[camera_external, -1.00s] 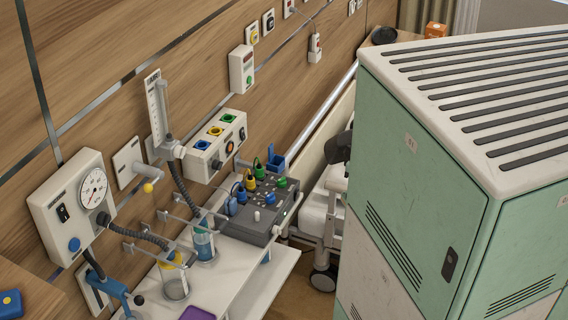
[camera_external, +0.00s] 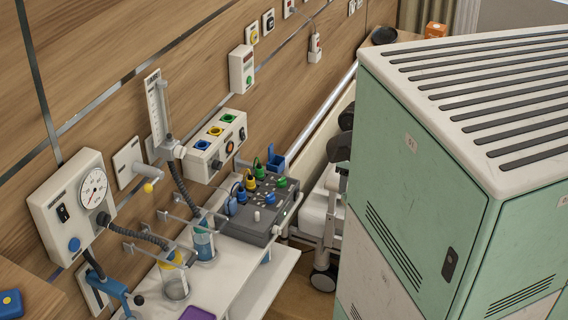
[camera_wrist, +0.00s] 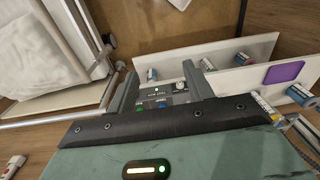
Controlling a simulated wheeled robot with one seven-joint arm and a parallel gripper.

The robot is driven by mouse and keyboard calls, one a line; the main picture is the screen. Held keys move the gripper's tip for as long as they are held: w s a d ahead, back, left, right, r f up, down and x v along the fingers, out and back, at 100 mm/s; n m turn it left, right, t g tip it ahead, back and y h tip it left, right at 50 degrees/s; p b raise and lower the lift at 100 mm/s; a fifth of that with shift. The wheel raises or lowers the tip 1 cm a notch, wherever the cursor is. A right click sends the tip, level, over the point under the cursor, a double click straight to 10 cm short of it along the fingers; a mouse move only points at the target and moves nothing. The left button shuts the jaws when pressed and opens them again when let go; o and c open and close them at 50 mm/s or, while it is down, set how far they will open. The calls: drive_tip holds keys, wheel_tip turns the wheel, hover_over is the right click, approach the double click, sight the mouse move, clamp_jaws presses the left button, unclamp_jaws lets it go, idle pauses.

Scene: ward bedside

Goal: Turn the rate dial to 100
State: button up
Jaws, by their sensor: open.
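A grey console (camera_external: 262,222) stands on the white shelf in the external view. Its top carries blue, yellow and green plugs, small dials and a pale knob (camera_external: 256,216). I cannot tell which control is the rate dial. In the wrist view, part of the console (camera_wrist: 180,97) shows between and beyond my fingers, with a dark label panel too small to read and green and blue spots. My gripper (camera_wrist: 160,68) is open with nothing between its fingers. In the external view a large green cabinet hides most of the space right of the console, and I cannot make out my fingers there.
The green cabinet (camera_external: 420,190) fills the right. Hoses and a gauge box (camera_external: 72,205) are on the wall. A bed lies behind the console's right side.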

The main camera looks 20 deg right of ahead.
drive_tip(key=w+a+r+n+b, duration=0.1)
drive_tip(key=w+a+n, duration=0.25)
drive_tip(key=w, duration=0.25)
drive_tip(key=w+a+n+b, duration=0.1)
drive_tip(key=w+a+n, duration=0.25)
drive_tip(key=w, duration=0.25)
drive_tip(key=n+b, duration=0.1)
drive_tip(key=n, duration=0.5)
hover_over(282, 178)
drive_tip(key=shift+h, duration=0.3)
wheel_tip(282, 178, down, 17)
drive_tip(key=shift+a+f+p, duration=0.1)
drive_tip(key=shift+f+p, duration=0.05)
drive_tip(key=shift+p, duration=0.75)
drive_tip(key=shift+c, duration=0.2)
drive_tip(key=c, duration=0.9)
